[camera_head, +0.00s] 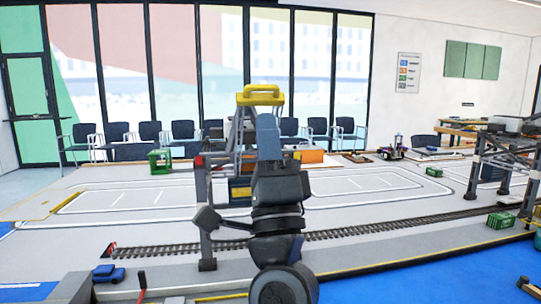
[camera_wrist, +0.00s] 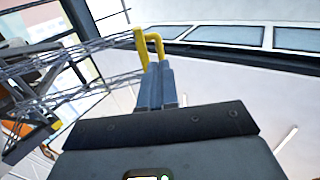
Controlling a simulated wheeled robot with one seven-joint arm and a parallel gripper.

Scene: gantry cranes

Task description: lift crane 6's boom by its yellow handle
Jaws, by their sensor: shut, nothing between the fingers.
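A yellow handle (camera_head: 262,95) rises at the top of a gantry crane (camera_head: 243,140) standing mostly behind my arm. In the wrist view the yellow handle (camera_wrist: 147,45) stands just beyond my fingertips, at the end of a grey lattice boom (camera_wrist: 75,72). My gripper (camera_head: 267,118) points upward with its blue-grey fingers together and empty. In the wrist view the fingertips (camera_wrist: 158,66) overlap the lower end of the handle; I cannot tell whether they touch it. No crane number is readable, and my arm hides much of the crane.
A second green crate (camera_head: 160,162) is at the back left. The mid-left tabletop is mostly clear.

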